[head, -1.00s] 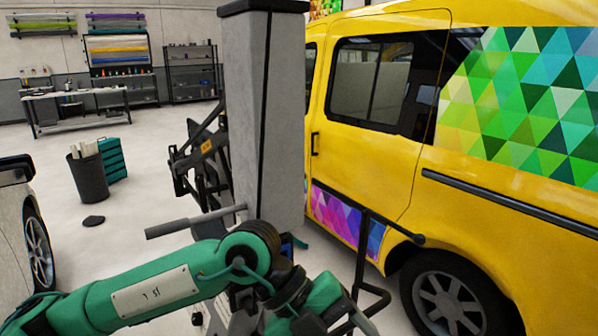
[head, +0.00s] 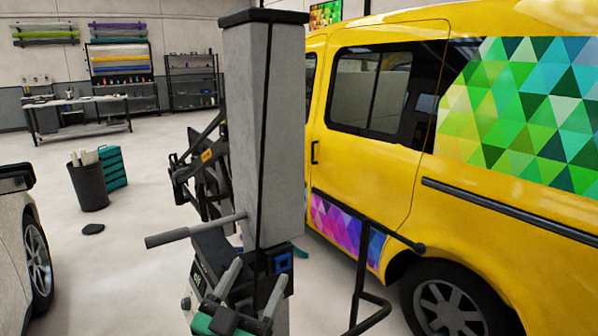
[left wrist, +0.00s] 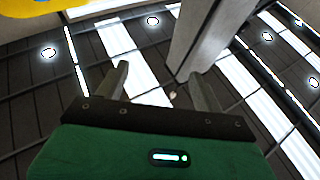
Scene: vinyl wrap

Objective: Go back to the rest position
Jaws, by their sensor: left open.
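My left gripper (head: 258,271) shows at the bottom of the head view, with two grey fingers spread apart and pointing up, in front of the grey post's lower part. Its green body is cut by the lower edge. In the left wrist view the left gripper (left wrist: 158,73) is open, and nothing is between its fingers; they point toward the ceiling lights. My right gripper is in neither view.
A grey post (head: 265,130) stands close in front. The yellow van (head: 380,190) with triangle-patterned wrap fills the right. A black frame (head: 362,265) stands beside it. A light car (head: 15,240), bin (head: 90,185) and teal drawers (head: 112,167) are left. Open floor lies between.

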